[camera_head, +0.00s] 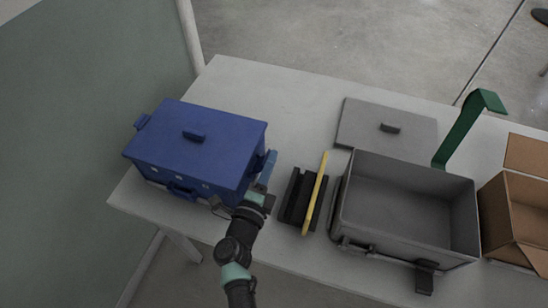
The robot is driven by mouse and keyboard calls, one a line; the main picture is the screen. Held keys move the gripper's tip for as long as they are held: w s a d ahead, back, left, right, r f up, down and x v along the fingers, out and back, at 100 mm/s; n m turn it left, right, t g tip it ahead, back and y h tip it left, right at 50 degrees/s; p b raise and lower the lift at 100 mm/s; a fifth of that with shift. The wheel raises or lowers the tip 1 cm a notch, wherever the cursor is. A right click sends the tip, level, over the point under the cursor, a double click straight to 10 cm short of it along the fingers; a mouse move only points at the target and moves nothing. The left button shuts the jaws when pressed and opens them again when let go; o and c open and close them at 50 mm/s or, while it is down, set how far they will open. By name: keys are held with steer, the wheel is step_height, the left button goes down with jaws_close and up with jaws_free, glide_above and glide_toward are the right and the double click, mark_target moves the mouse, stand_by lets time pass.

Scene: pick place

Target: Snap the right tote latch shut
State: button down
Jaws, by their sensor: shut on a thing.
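The blue tote (190,160) stands at the left end of the table with its blue lid on. The lid has a dark handle on top. The right tote latch (268,167) is a blue tab on the tote's right side. My gripper (262,188) is at that right side, shut on the latch. The arm and gripper hide the latch's lower part, so its exact angle is hard to tell. Another latch (143,121) shows on the tote's left side.
A black holder with a yellow strip (315,193) stands just right of my gripper. Further right are an open grey tote (455,195), its loose lid (365,118) behind it, a green bracket (462,130) and a cardboard box (515,217). The table's back left is clear.

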steer(key=n+p, duration=0.1)
steer(key=a+r+n+p, duration=0.1)
steer(key=n, duration=0.1)
steer(key=shift+w+a+r, duration=0.15)
steer(key=shift+w, duration=0.1)
steer(key=shift+a+n+p, duration=0.3)
steer(key=shift+n+p, duration=0.15)
steer(key=shift+n, duration=0.25)
steer(key=shift+w, duration=0.1)
steer(key=c, duration=0.9)
jaws_free()
steer(key=shift+o, duration=0.2)
steer(key=v, duration=1.3)
steer(key=shift+p, duration=0.45)
